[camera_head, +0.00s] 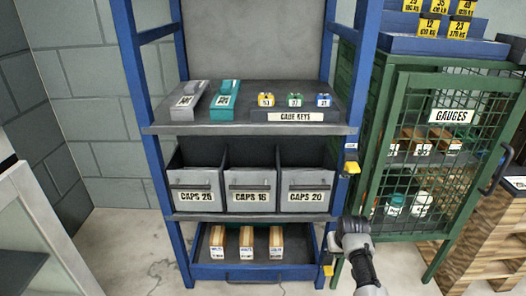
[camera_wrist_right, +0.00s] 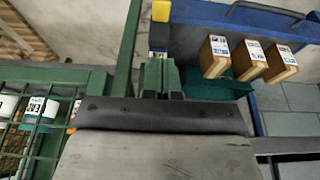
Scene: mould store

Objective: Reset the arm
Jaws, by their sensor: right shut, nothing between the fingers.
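My right arm comes in from the bottom right of the head view, and its gripper end (camera_head: 352,232) is in front of the gap between the blue rack (camera_head: 345,120) and the green gauge cabinet (camera_head: 398,105). My right gripper (camera_wrist_right: 161,94) shows in the wrist view; it is shut and empty. In the head view its fingers are largely hidden behind the wrist. My left gripper is not in view.
The rack holds a key shelf (camera_head: 240,134), grey caps bins (camera_head: 255,188) and a low blue tray (camera_head: 250,272) with three tan blocks. The cabinet's mesh door (camera_head: 470,150) and a pallet stack (camera_head: 485,235) stand right. Floor at left is clear.

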